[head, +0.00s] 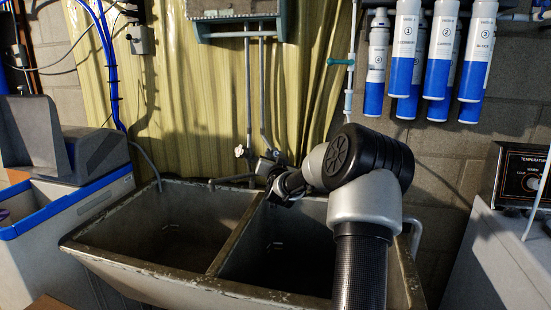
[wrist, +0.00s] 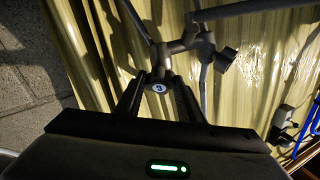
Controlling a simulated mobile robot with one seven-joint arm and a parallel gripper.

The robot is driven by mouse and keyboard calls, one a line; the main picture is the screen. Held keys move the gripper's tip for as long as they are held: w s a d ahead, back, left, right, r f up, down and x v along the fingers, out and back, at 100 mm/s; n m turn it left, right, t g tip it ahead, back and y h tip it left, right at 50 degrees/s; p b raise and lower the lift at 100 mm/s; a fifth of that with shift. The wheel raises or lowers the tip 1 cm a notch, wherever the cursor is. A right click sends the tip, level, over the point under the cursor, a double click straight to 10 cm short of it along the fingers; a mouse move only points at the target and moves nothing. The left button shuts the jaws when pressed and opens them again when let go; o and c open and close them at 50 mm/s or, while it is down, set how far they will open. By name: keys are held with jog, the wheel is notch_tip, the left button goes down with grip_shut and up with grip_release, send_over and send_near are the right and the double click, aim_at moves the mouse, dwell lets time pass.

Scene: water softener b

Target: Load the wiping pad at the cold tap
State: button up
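My gripper (head: 276,168) is at the sink's taps, seen small and dark in the head view. In the wrist view my gripper (wrist: 159,80) has its two fingers apart, one on each side of a round marked tap cap (wrist: 158,87). The cap has a pale and blue face with a letter-like mark. I cannot tell whether either finger touches it. Dark tap pipework (wrist: 182,45) lies just beyond the fingertips. Another tap handle (head: 239,151), pale and star-shaped, is left of my gripper in the head view. I cannot make out a wiping pad in either view.
A double-basin sink (head: 220,262) stands below my arm. The spout (head: 232,181) reaches left over it. Two vertical pipes (head: 249,95) rise against a yellow ribbed sheet (head: 180,90). Filter cartridges (head: 439,55) hang at upper right. A blue-rimmed bin (head: 75,198) stands at left.

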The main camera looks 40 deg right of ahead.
jog(key=shift+f+n+b, duration=0.3)
jog(key=shift+n+b, duration=0.1)
jog(key=shift+b, duration=0.55)
jog(key=shift+d+n+t+y+b, duration=0.1)
jog(key=shift+n+t+y+b, duration=0.35)
jog(key=shift+n+b, duration=0.25)
jog(key=shift+r+n+t+y, duration=0.2)
jog(key=shift+n+y, duration=0.15)
jog(key=shift+n, duration=0.3)
jog(key=shift+r+n+t+y, duration=0.15)
jog(key=shift+n+y, duration=0.15)
jog(key=shift+n, duration=0.35)
jog(key=shift+f, duration=0.1)
jog(key=o, duration=1.1)
jog(key=shift+c, duration=0.2)
jog(key=shift+s, duration=0.15)
jog(key=p+v, duration=0.2)
jog(key=v, duration=1.5)
